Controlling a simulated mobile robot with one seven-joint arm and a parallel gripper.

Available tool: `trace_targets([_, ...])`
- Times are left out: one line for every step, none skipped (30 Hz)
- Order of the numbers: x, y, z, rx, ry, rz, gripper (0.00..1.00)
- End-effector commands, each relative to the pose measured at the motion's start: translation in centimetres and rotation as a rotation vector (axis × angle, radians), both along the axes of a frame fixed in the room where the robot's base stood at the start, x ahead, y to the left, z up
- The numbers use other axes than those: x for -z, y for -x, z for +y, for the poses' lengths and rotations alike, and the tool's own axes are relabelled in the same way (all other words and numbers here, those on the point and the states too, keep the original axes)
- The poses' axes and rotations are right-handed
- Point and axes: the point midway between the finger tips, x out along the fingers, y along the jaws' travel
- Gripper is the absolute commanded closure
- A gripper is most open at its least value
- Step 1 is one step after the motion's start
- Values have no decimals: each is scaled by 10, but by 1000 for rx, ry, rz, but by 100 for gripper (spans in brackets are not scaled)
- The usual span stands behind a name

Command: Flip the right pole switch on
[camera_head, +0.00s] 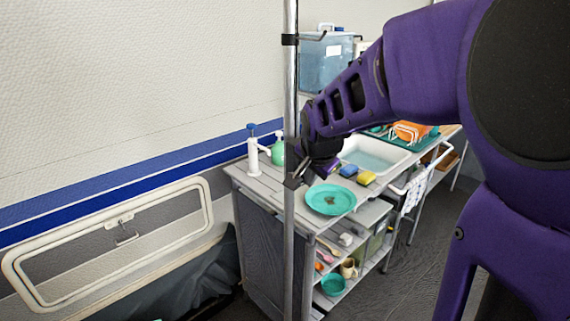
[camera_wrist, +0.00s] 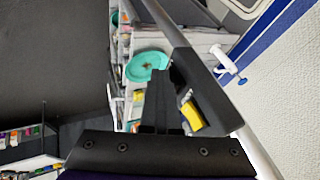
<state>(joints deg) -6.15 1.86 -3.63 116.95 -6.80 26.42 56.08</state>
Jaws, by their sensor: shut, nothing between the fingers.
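A silver metal pole (camera_head: 290,100) stands upright in front of the counter in the head view. In the wrist view the pole (camera_wrist: 157,14) runs diagonally from upper left to lower right. In the head view my gripper (camera_head: 297,179) is at the pole at counter height, small and partly hidden by my wrist.
A grey counter (camera_head: 262,190) behind the pole holds a teal plate (camera_head: 330,199), yellow sponge (camera_head: 366,178), white pump bottle (camera_head: 253,156) and sink (camera_head: 372,155). Shelves below hold dishes. A clear blue box (camera_head: 326,62) stands at the back. The wall lies left.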

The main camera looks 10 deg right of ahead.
Motion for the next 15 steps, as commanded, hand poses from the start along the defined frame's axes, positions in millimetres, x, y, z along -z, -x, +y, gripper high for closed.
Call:
trace_targets([-1, 0, 0, 0, -1, 1, 100])
trace_targets([0, 0, 0, 0, -1, 1, 100])
trace_targets([0, 0, 0, 0, -1, 1, 100])
trace_targets([0, 0, 0, 0, -1, 1, 100])
trace_targets([0, 0, 0, -1, 0, 1, 100])
trace_targets([-1, 0, 0, -1, 0, 1, 100])
trace_targets([-2, 0, 0, 0, -1, 1, 100])
trace_targets([-2, 0, 0, -1, 0, 1, 100])
trace_targets([-4, 0, 0, -2, -1, 0, 100])
trace_targets([-5, 0, 0, -2, -1, 0, 100])
trace_targets([-7, 0, 0, -1, -1, 0, 100])
trace_targets([-9, 0, 0, 0, -1, -1, 100])
trace_targets([-10, 0, 0, 0, -1, -1, 100])
trace_targets([-12, 0, 0, -1, 0, -1, 100])
trace_targets([-14, 0, 0, -1, 0, -1, 100])
